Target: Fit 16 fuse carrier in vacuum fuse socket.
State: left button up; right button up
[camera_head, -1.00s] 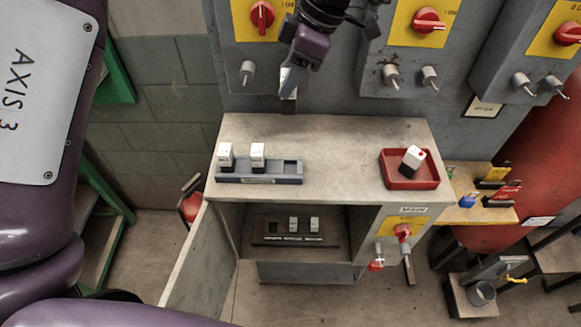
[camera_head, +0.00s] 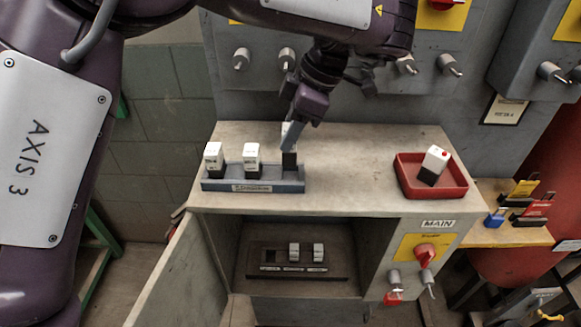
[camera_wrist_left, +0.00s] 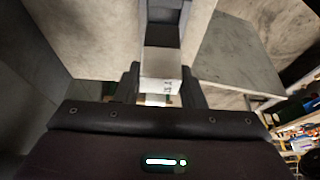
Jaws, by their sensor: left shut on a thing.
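My left gripper (camera_head: 296,135) is shut on a white-and-black fuse carrier (camera_head: 290,158). It holds it upright over the right-hand place of the blue-grey rack (camera_head: 228,186) on the cabinet top. I cannot tell whether its black foot touches the rack. The wrist view shows the carrier (camera_wrist_left: 160,68) between the fingers, its marking unreadable. Two other carriers, a left one (camera_head: 213,158) and a middle one (camera_head: 252,159), stand in the rack. Inside the open cabinet, a dark socket strip (camera_head: 340,277) bears two carriers (camera_head: 294,252) (camera_head: 318,253) and an empty left place. Its labels are unreadable. My right gripper is out of view.
The cabinet door (camera_head: 168,275) hangs open at left. A red switch (camera_head: 425,251) is at its right front. The cabinet top between rack and tray is clear.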

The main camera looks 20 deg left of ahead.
aim_at(291, 151)
pick_arm(q)
jog(key=shift+f, duration=0.6)
jog(key=shift+f+b, duration=0.4)
jog(key=shift+f, duration=0.2)
jog(key=shift+f+p, duration=0.7)
jog(key=shift+p, duration=0.5)
jog(key=shift+f, duration=0.4)
jog(key=o, duration=1)
jog(key=shift+f, duration=0.15)
jog(key=shift+o, duration=0.2)
